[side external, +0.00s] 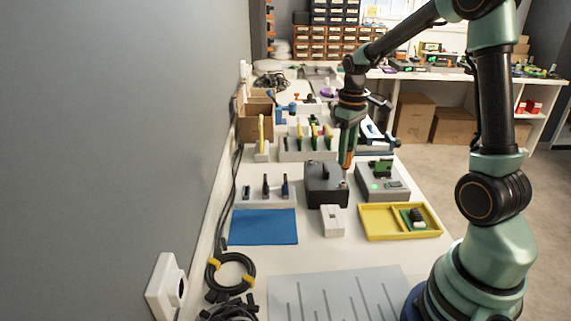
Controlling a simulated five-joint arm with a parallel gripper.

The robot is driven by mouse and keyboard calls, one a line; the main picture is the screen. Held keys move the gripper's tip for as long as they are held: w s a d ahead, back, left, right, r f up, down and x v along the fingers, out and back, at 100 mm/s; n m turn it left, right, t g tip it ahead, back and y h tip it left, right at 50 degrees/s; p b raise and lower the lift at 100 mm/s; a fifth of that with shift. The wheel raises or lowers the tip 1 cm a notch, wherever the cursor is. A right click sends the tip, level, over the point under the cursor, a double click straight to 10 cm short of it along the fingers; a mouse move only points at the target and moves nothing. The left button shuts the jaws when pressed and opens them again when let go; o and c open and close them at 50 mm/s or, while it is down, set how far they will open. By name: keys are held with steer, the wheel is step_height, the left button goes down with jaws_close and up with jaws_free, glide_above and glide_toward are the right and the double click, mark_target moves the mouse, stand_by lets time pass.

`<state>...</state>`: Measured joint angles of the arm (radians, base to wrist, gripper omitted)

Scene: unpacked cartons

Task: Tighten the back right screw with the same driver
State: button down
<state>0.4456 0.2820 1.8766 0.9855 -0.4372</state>
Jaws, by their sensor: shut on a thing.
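My gripper (348,142) points down and is shut on a driver (347,161) with an orange-red handle. The driver stands nearly upright, its tip low over the right side of the black box (322,197). A small light spot shows at the tip, on or just above the box top. I cannot tell whether the tip touches a screw, nor which corner screw it is at. The individual screws are too small to make out.
A grey device (383,188) with a green part stands right of the box. A yellow tray (376,222) and a white block (333,221) are in front. A blue mat (263,227) lies left. A rack of upright tools (306,145) stands behind.

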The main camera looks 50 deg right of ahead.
steer(key=shift+f, duration=1.2)
stand_by(0.6)
steer(key=m, duration=2)
steer(key=shift+n, duration=1)
steer(key=shift+r, duration=2.25)
